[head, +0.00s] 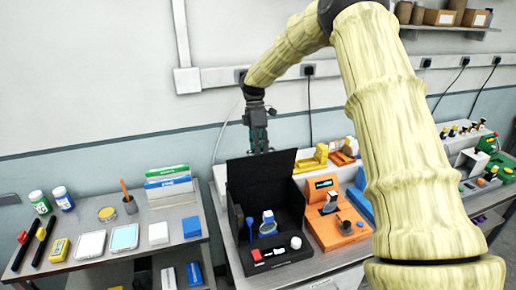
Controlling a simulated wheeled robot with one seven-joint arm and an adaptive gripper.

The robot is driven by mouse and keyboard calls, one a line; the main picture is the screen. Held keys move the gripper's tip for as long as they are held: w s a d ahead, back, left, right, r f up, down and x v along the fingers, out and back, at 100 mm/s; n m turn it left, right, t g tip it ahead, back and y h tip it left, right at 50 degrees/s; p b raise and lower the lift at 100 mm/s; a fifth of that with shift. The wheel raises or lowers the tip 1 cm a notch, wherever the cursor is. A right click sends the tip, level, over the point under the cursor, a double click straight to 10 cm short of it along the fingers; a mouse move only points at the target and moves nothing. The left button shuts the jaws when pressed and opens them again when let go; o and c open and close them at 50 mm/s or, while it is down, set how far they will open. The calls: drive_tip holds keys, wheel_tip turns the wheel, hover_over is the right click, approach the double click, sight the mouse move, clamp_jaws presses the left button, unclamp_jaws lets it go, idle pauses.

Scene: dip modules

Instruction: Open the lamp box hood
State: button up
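The black lamp box (281,262) stands on the middle bench. Its front panel carries a red switch and a white knob. Its black hood (262,177) stands up steeply at the back, so the inside is in view, with a blue handled item (268,223) in it. My gripper (260,150) points down at the top edge of the hood, seemingly just behind it. The fingertips are small and partly hidden by the hood. I cannot tell whether they touch it or how far apart they are.
An orange device (335,222) stands close to the box's right, with yellow equipment (312,160) behind. The left table (95,272) holds bottles, trays and small boxes. My arm covers much of the right side. The wall behind has sockets and cables.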

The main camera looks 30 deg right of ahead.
drive_tip(key=shift+s+a+r, duration=0.1)
drive_tip(key=shift+s+r, duration=0.3)
drive_tip(key=shift+r, duration=0.1)
drive_tip(key=shift+w+a+r, duration=0.1)
drive_tip(key=shift+w+r, duration=0.05)
drive_tip(key=shift+w, duration=0.05)
drive_tip(key=v, duration=1.1)
drive_tip(key=shift+r, duration=0.15)
drive_tip(key=shift+d, duration=0.2)
